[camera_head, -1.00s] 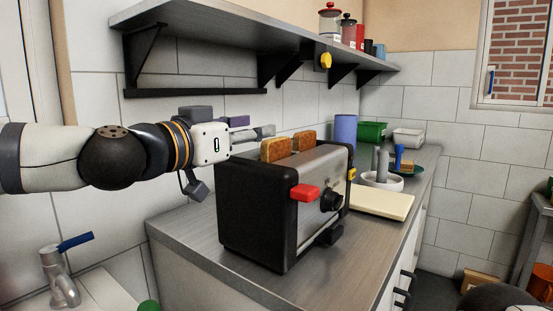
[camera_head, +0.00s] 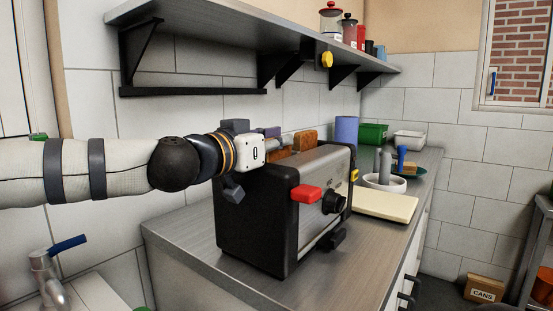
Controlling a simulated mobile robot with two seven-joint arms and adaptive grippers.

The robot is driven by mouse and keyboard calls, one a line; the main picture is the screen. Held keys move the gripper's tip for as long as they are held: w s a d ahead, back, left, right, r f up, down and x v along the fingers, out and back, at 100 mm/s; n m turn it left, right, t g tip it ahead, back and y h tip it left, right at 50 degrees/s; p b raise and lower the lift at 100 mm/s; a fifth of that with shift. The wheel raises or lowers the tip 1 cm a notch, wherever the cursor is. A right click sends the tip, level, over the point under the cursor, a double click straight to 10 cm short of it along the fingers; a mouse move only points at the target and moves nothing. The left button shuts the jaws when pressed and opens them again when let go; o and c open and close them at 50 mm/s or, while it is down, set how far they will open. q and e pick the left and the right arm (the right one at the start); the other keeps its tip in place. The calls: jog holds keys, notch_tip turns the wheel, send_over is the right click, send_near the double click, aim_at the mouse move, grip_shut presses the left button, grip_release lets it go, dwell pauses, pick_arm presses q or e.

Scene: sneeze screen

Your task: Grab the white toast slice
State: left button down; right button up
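A black and silver toaster (camera_head: 262,222) with a red lever stands on the counter. Two slices of toast stick up from its slots: a rear one (camera_head: 305,140) and a front one (camera_head: 279,154). Both look golden brown; I see no clearly white slice. My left gripper (camera_head: 277,145) reaches in from the left, level with the toaster's top. Its fingers overlap the front slice in the picture, and they partly hide it. Whether they touch it, and how far apart they are, I cannot tell. My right gripper is not in view.
A wall shelf (camera_head: 200,30) with black brackets hangs above the toaster. Behind stand a blue cylinder (camera_head: 346,130), a green bin (camera_head: 373,133) and a white bowl (camera_head: 384,183). A cream board (camera_head: 385,207) lies to the right. The front counter is clear.

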pick_arm(q)
jog(key=s+d+r+p, duration=0.3)
jog(key=s+d+r, duration=0.1)
jog(key=s+r, duration=0.9)
jog(key=shift+s+d, duration=0.15)
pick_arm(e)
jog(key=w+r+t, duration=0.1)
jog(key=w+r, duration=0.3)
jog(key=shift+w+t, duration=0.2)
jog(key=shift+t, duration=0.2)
